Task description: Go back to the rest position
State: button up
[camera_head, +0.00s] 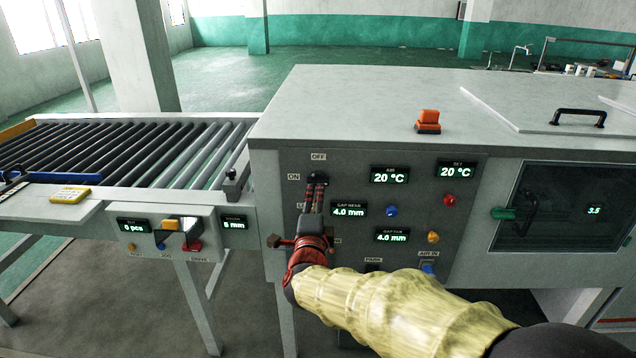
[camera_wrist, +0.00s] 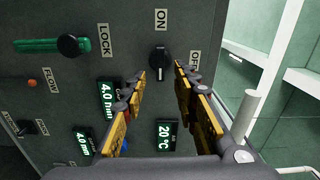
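My gripper (camera_head: 317,192) is in front of the grey machine's control panel (camera_head: 270,215), just below the OFF and ON labels. In the wrist view my gripper (camera_wrist: 160,70) has its two yellow-padded fingers apart, with nothing between them. A black rotary knob (camera_wrist: 159,62) sits beyond the fingertips, between the ON and OFF labels, and seems apart from them. My arm comes in from the lower right.
A roller conveyor (camera_head: 130,150) with a small control box (camera_head: 170,232) stands at the left. A LOCK handle (camera_wrist: 45,46) shows on the panel. Open floor lies behind.

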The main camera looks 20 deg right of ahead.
jog(key=s+a+f+n+g+y, duration=0.1)
jog(key=a+f+n+g+y, duration=0.2)
jog(key=a+f+n+y, duration=0.35)
jog(key=s+a+f+n+g+y, duration=0.2)
jog(key=s+a+f+n+g, duration=0.3)
jog(key=s+n, duration=0.4)
jog(key=s+d+r+n+g+h+p, duration=0.1)
jog(key=s+d+n+g+p, duration=0.15)
jog(key=s, duration=0.65)
jog(key=s+d+r+n+g+p, duration=0.1)
jog(key=s+d+n+g, duration=0.15)
jog(key=s, duration=0.65)
jog(key=s+d+r+t+h+p, duration=0.1)
jog(key=s+d+r+h+p, duration=0.1)
jog(key=s+d+r, duration=0.6)
jog(key=shift+w+p+v, duration=0.25)
jog(key=shift+p+v, duration=0.55)
jog(key=shift+v, duration=0.4)
